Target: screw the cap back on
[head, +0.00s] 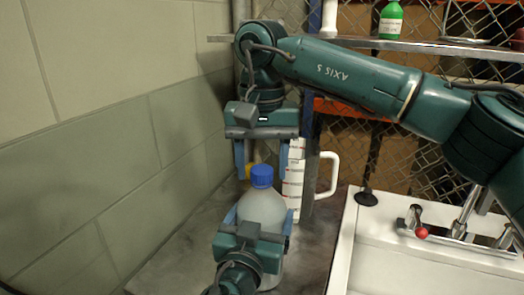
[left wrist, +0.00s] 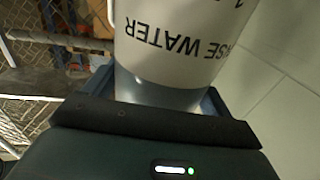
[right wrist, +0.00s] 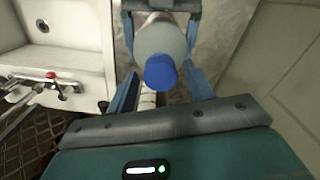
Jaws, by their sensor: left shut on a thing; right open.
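A pale, translucent bottle (head: 262,207) stands upright on the counter in the head view. Its blue cap (head: 262,175) sits on top at the neck; I cannot tell how tight it is. My left gripper (head: 262,219) is shut on the bottle's body. In the left wrist view the bottle (left wrist: 180,40) fills the space between the fingers, with part of a label reading "WATER". My right gripper (head: 262,165) points down above the bottle, open and empty. In the right wrist view the cap (right wrist: 160,72) lies between its spread fingers (right wrist: 161,92), touching neither.
A white jug with a handle (head: 327,174) stands close behind the bottle. A white sink (head: 345,240) with a red-tipped tap (head: 421,232) is to the right. A tiled wall (head: 90,150) bounds the left. A green bottle (head: 391,20) stands on the shelf above.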

